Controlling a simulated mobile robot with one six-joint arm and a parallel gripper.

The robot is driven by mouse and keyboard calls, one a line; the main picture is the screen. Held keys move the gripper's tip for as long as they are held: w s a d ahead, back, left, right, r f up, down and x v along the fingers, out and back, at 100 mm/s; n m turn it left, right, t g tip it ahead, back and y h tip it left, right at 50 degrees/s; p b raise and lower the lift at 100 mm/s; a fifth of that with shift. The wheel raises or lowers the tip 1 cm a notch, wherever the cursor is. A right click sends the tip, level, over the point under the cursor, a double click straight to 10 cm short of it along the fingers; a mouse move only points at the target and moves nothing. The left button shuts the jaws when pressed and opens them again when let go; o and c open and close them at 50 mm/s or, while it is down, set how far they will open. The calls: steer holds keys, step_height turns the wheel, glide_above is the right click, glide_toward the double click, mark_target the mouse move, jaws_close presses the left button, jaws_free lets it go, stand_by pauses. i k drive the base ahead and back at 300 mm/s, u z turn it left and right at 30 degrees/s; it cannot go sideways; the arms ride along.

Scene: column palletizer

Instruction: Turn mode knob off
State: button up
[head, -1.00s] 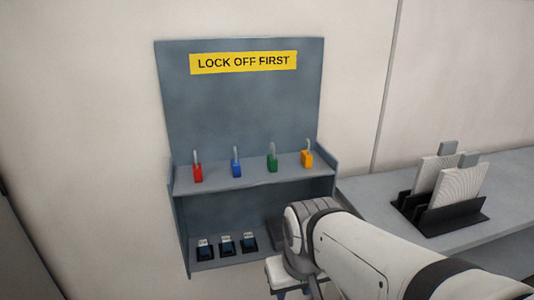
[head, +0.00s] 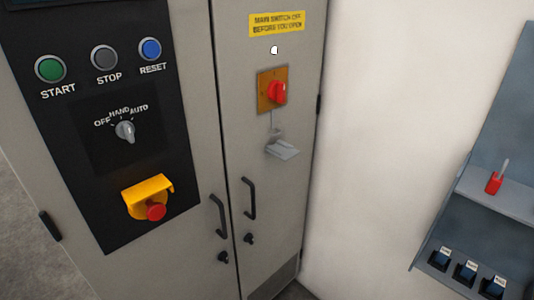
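The mode knob (head: 125,132) is a small grey selector on the black control panel (head: 112,190) of a grey cabinet, at the left of the head view. The words OFF, HAND and AUTO stand in an arc above it, with OFF on the left. I cannot tell for certain which word it points to. Nothing touches the knob. My gripper and arm are not in view.
Above the knob are green START (head: 50,69), dark STOP (head: 104,58) and blue RESET (head: 150,49) buttons. Below is a red emergency stop (head: 156,211) under a yellow guard. The right door has a red main switch (head: 277,92), an open grey hasp (head: 281,148) and handles.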

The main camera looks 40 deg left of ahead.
mark_target(126, 130)
steer(key=u, duration=2.5)
steer(key=k, duration=1)
steer(key=u, duration=0.65)
steer(key=i, duration=1.3)
steer(key=z, duration=0.3)
